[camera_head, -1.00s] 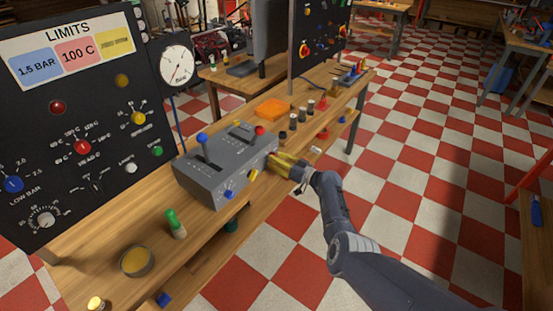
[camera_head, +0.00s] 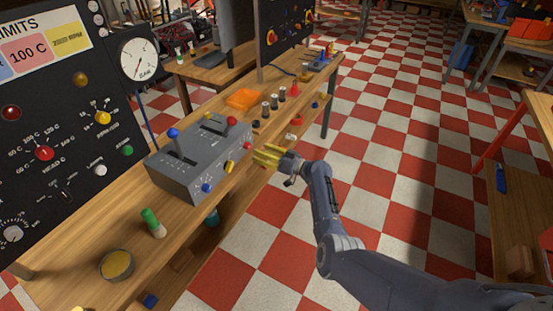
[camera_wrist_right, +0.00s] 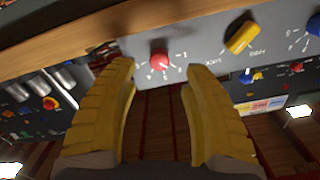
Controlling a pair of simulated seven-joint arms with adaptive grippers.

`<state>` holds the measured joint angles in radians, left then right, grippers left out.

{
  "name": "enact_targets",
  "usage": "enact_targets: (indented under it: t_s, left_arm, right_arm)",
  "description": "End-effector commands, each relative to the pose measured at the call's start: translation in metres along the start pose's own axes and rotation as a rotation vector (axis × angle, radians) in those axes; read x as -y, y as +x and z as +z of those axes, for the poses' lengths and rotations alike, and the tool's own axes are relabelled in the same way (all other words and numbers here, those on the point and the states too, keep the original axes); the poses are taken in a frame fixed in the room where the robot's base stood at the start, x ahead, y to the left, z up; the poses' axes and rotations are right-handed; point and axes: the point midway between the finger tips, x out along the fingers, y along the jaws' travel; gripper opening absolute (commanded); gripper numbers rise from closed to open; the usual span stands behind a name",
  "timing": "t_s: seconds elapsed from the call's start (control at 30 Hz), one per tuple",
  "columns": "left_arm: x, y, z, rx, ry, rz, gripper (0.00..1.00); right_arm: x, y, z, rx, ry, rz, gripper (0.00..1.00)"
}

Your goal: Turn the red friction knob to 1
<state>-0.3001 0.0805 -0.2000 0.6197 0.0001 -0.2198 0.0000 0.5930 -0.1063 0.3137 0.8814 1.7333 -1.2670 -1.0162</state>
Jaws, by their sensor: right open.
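The red friction knob (camera_head: 247,145) is on the front face of the grey lever box (camera_head: 172,183), near its right end. In the right wrist view the red knob (camera_wrist_right: 159,60) shows between the two fingertips, with numbers and tick marks around it. Which mark it points to is too small to tell. My right gripper (camera_head: 262,155), with yellow fingers, is open and empty in front of the knob, apart from it in the head view. In the right wrist view its fingers (camera_wrist_right: 158,75) stand on either side of the knob. My left gripper is not in view.
A yellow knob (camera_head: 229,167) and a blue knob (camera_head: 207,188) sit beside the red one on the box. Blue-topped (camera_head: 174,133) and red-topped (camera_head: 231,121) levers rise above it. A green-capped piece (camera_head: 152,222) and a round dish (camera_head: 117,265) stand on the bench. The aisle floor is clear.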

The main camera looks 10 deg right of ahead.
Motion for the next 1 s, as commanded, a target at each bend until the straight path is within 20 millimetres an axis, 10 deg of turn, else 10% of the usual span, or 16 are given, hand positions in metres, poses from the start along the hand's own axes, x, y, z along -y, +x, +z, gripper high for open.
enact_targets:
  t_s: [0.4,1.0]
  left_arm:
    - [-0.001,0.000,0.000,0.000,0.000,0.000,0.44]
    - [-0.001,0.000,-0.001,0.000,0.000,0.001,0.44]
  right_arm:
    - [0.001,-0.058,0.001,0.002,-0.001,-0.001,0.48]
    - [0.002,-0.070,0.003,0.003,0.002,-0.002,0.48]
